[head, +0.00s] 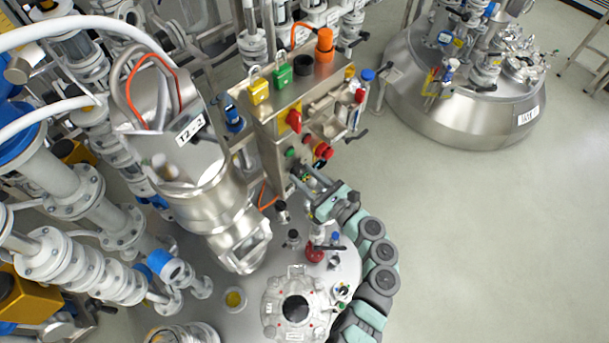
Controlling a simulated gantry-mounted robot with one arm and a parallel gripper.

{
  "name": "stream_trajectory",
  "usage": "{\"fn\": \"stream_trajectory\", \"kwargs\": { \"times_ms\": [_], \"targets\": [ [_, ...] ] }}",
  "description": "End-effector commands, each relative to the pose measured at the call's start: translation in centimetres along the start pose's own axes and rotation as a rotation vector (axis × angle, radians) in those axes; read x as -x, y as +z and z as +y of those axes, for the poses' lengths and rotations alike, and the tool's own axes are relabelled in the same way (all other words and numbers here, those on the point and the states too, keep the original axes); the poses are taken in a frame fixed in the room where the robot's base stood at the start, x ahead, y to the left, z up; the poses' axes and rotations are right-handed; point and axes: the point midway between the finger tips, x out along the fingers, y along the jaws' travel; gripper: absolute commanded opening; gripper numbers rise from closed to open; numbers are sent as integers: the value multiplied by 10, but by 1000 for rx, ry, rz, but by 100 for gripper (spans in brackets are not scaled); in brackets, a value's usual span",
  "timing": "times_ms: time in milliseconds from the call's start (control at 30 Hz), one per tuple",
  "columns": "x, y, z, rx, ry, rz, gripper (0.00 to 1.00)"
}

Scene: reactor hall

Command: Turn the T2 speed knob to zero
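The steel control box (268,128) stands at the centre of the head view, beside the vessel labelled T2-2 (190,130). Its front carries a red and yellow rotary switch (294,120), a green button (291,153) and a red emergency button (323,151). My gripper (303,178) is at the lower part of this front, pointing at the panel from below right. I cannot make out the speed knob; it may be hidden behind the gripper. The fingertips are too small to show whether they are open, shut or touching anything.
A reactor lid (298,306) with fittings and a red-handled valve (314,252) lies below the gripper. Pipes and flanges crowd the left. Bottles in a side holder (358,95) hang right of the box. A second reactor (450,110) stands upper right. The floor at right is clear.

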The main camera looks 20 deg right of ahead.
Motion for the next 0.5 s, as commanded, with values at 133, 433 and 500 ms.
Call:
{"fn": "stream_trajectory", "kwargs": {
  "times_ms": [133, 433, 500],
  "targets": [
    [0, 0, 0, 0, 0, 0, 25],
    [0, 0, 0, 0, 0, 0, 1],
    [0, 0, 0, 0, 0, 0, 0]
  ]
}}
